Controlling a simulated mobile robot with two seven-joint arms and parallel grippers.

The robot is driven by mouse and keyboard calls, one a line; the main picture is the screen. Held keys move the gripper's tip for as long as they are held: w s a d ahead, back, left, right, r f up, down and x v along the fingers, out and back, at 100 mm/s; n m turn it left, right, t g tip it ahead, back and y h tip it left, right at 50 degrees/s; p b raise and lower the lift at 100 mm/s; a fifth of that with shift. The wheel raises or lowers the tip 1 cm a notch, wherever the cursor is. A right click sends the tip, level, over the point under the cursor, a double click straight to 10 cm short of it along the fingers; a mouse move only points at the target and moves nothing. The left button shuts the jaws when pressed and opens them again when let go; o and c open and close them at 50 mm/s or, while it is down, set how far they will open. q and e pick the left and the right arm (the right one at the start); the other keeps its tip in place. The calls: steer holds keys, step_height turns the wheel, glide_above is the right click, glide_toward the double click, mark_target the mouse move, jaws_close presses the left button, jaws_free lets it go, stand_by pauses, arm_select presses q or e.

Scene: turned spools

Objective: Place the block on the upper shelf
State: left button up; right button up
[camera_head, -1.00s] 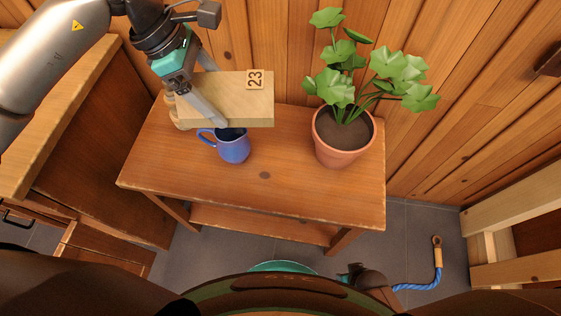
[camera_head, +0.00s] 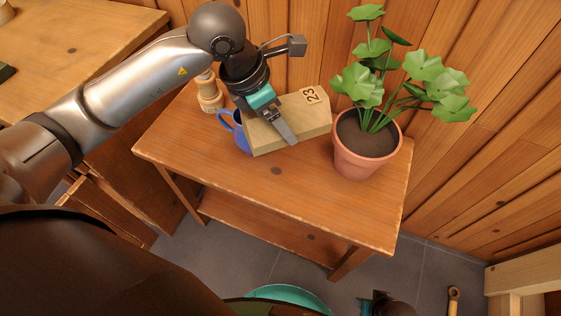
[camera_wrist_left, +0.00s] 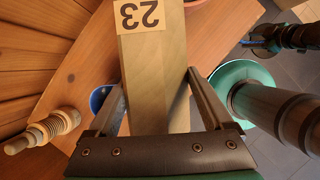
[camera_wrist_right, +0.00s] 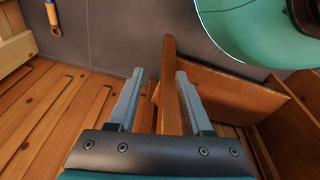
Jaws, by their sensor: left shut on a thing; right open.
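The block (camera_head: 300,118) is pale wood with a "23" label and is held tilted above the small wooden table (camera_head: 230,172). My left gripper (camera_head: 280,128) is shut on it, with one finger across its near face. In the left wrist view, the block (camera_wrist_left: 155,65) sits between both fingers and runs away from the gripper. The table has a top and a lower shelf (camera_head: 265,226). My right gripper (camera_wrist_right: 158,84) is open and empty; a wooden edge shows between its fingers, at a distance I cannot judge. It is not clearly visible in the head view.
A blue mug (camera_head: 235,133), partly hidden by the block, stands on the tabletop. A turned wooden spool (camera_head: 209,95) is behind it. A potted plant (camera_head: 363,150) stands at the right end. The front tabletop is clear. Plank walls are behind.

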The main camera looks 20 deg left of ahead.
arm_select(q)
step_height(320, 180, down, 10)
steer(key=b, duration=0.3)
steer(key=shift+f, duration=0.1)
steer(key=shift+f+b, duration=0.5)
steer(key=shift+f, duration=0.15)
step_height(320, 180, down, 3)
steer(key=shift+r+b, duration=0.2)
steer(key=shift+b, duration=0.35)
steer(key=shift+f, duration=0.4)
arm_select(e)
steer(key=w+a+r+t, duration=0.1)
steer(key=w+r, duration=0.3)
steer(key=r, duration=0.7)
steer(key=shift+w+a+t, duration=0.15)
steer(key=shift+w+t, duration=0.1)
steer(key=shift+t, duration=0.05)
arm_select(q)
steer(key=shift+f, duration=0.1)
arm_select(e)
steer(key=shift+r, duration=0.15)
arm_select(q)
steer(key=o, duration=1.5)
arm_select(e)
steer(key=shift+r, duration=0.15)
